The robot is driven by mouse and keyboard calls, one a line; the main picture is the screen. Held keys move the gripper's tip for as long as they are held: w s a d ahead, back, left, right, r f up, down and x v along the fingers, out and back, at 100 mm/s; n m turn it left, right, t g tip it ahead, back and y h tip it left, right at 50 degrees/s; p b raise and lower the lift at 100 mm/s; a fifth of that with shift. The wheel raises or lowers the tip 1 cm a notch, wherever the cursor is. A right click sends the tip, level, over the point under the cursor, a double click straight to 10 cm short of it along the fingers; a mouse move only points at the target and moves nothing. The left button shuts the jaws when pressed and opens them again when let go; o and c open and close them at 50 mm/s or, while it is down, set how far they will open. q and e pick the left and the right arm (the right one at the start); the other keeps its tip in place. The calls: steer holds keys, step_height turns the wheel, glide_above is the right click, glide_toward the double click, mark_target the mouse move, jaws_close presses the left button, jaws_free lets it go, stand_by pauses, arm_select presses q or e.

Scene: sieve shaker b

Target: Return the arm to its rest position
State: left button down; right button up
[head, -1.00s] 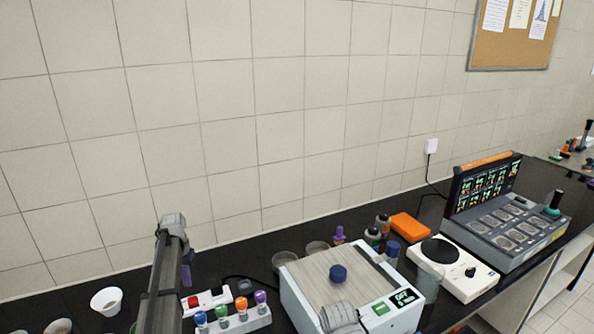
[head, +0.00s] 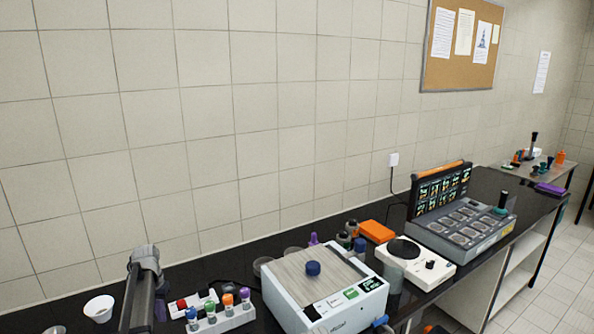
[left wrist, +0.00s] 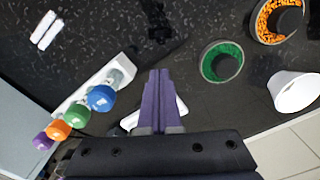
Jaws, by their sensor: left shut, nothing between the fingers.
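My right gripper is not in view.
The vial rack also shows in the head view (head: 222,318). A white cup (left wrist: 296,91) and an orange-filled cup (left wrist: 280,20) stand to the right. A hotplate (head: 416,262) and a grey console (head: 462,234) stand along the bench.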

arm_select(q)
steer(key=s+d+f+m+b, duration=0.1)
steer(key=s+d, duration=0.3)
steer(key=d, duration=0.6)
steer(key=s+d+f+m+b, duration=0.1)
steer(key=s+d, duration=0.4)
steer(key=d, duration=0.6)
steer(key=s+d+f+m+y+b, duration=0.1)
steer(key=s+d+m, duration=0.1)
steer(key=s+d, duration=1.3)
steer(key=s, duration=0.2)
steer(key=shift+s+d+f, duration=0.15)
steer(key=shift+s+f, duration=0.1)
steer(key=shift+s, duration=0.1)
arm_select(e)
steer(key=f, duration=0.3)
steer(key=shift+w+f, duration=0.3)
